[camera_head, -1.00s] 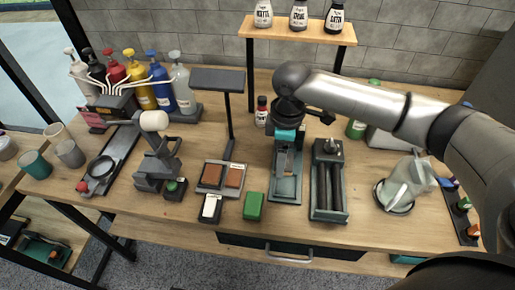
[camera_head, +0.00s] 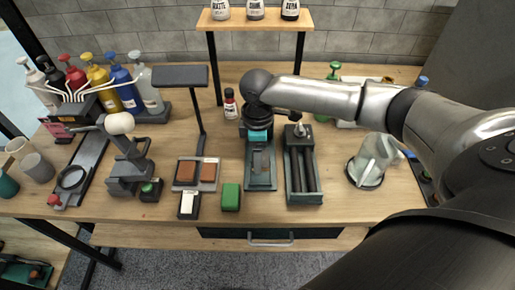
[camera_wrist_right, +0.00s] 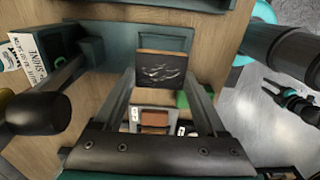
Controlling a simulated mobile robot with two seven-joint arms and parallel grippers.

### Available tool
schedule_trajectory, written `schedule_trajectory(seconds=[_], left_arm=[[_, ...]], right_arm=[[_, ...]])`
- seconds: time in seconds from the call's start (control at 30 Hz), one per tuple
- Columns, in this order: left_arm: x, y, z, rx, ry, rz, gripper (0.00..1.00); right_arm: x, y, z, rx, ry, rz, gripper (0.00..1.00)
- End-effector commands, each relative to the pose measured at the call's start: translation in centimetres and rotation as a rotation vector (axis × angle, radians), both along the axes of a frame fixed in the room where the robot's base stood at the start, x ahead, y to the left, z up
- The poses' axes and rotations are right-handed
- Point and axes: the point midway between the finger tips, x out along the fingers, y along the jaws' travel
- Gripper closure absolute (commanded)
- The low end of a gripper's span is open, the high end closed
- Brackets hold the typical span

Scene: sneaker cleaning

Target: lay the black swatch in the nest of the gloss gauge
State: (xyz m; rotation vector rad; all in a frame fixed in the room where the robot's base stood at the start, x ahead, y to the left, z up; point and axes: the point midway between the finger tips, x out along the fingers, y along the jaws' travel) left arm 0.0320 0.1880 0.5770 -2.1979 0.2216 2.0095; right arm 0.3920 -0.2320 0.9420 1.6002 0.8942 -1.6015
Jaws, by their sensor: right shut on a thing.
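My right gripper (camera_head: 261,160) points down over a narrow dark teal tray (camera_head: 261,185) near the middle of the bench. In the right wrist view my right gripper (camera_wrist_right: 162,72) is shut on the black swatch (camera_wrist_right: 160,71), a dark square with scuffed pale marks and a brown upper edge. The teal tray (camera_wrist_right: 118,32) lies behind the swatch there; I cannot tell whether they touch. No part is clearly marked as the gloss gauge, so I cannot tell which fixture has its nest. My left gripper is not in view.
Just right of the tray is a dark roller box (camera_head: 303,185). To its left are a green block (camera_head: 231,197), a white-and-black piece (camera_head: 188,205) and a lamp stand (camera_head: 180,76) with two brown swatches (camera_head: 187,171). A cloth-filled ring (camera_head: 366,170) lies further right.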

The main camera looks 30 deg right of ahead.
Motion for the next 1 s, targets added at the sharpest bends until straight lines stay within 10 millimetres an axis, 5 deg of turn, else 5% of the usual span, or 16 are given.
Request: schedule_trajectory(seconds=[0.4,1.0], left_arm=[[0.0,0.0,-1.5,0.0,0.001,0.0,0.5],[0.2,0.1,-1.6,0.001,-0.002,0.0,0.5]], right_arm=[[0.0,0.0,-3.5,0.001,0.001,0.001,0.79],[0.0,0.0,-3.8,0.0,0.0,0.001,0.79]])
